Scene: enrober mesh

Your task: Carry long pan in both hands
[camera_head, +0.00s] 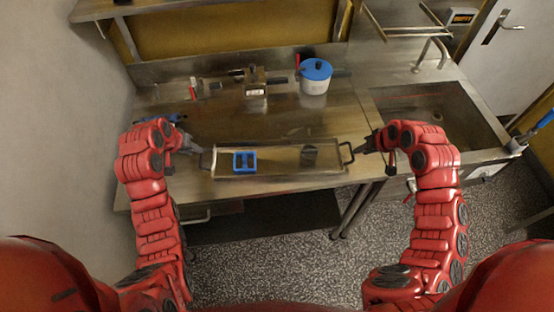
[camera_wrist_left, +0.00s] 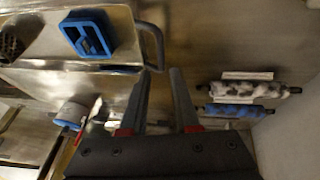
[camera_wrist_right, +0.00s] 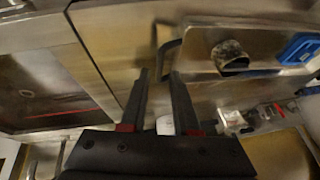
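The long metal pan (camera_head: 280,162) lies on the steel counter near its front edge, with a dark loop handle at each end. It holds a blue divided piece (camera_head: 245,162) and a dark grey piece (camera_head: 309,156). My left gripper (camera_head: 197,150) is open at the left handle; in the left wrist view the handle (camera_wrist_left: 158,45) shows just beyond the fingertips (camera_wrist_left: 161,73). My right gripper (camera_head: 364,148) is open near the right handle (camera_head: 347,153); in the right wrist view the handle (camera_wrist_right: 164,56) reaches toward the gap between the fingertips (camera_wrist_right: 158,74). I cannot tell whether either gripper touches its handle.
A white pot with a blue lid (camera_head: 316,76) and a small metal device (camera_head: 256,84) stand farther back. A sink (camera_head: 432,110) is at the right. Two rolled items (camera_wrist_left: 236,100) lie left of the pan. The counter behind the pan is mostly clear.

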